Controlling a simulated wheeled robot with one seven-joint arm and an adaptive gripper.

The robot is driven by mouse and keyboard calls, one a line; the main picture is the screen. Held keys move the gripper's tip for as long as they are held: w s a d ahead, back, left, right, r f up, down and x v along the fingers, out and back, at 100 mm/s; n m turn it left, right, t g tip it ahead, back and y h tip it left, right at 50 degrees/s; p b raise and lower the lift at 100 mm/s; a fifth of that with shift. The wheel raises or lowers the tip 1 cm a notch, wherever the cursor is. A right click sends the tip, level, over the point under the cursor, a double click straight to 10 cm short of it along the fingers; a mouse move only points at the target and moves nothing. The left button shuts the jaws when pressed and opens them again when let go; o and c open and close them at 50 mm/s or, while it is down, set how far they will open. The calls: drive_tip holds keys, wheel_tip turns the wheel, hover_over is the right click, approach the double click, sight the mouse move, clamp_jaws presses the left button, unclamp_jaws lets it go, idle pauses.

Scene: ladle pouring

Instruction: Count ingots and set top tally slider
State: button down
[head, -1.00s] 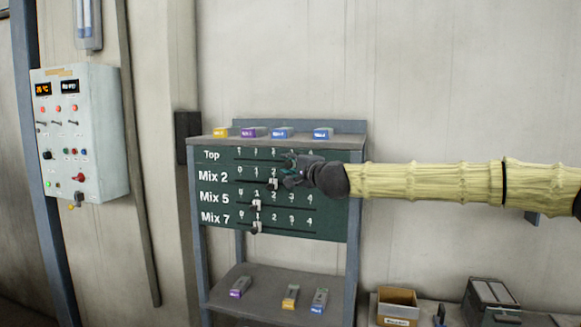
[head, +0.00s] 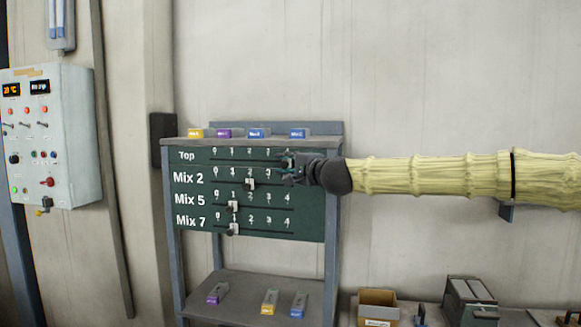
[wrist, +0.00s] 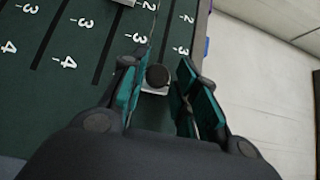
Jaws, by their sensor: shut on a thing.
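The dark green tally board (head: 200,230) has rows marked Top, Mix 2, Mix 5 and Mix 7. My gripper (head: 285,166) is at the right end of the Top row and hides its slider in the head view. In the wrist view my gripper (wrist: 165,85) is shut on the top slider (wrist: 157,78), a black knob on a pale block. It stands past the 3 mark; the 4 mark is hidden. On the top shelf lie a yellow ingot (head: 196,133), a purple ingot (head: 224,133), a blue ingot (head: 258,133) and another blue ingot (head: 298,133).
The Mix 2 slider (head: 249,184) is near 2; the Mix 5 slider (head: 233,207) and Mix 7 slider (head: 232,229) are near 1. A lower shelf (head: 240,285) holds 3 ingots. A cardboard box (head: 378,308) is at lower right. A control panel (head: 50,135) is at left.

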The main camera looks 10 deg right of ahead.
drive_tip(key=c, duration=1.4)
unclamp_jaws()
drive_tip(key=shift+f, duration=0.55)
drive_tip(key=shift+o, duration=0.6)
drive_tip(key=shift+d+r, duration=0.15)
drive_tip(key=shift+d, duration=0.1)
drive_tip(key=shift+a+r, duration=0.1)
drive_tip(key=shift+r, duration=0.05)
drive_tip(key=shift+s, duration=0.1)
drive_tip(key=v, duration=1.2)
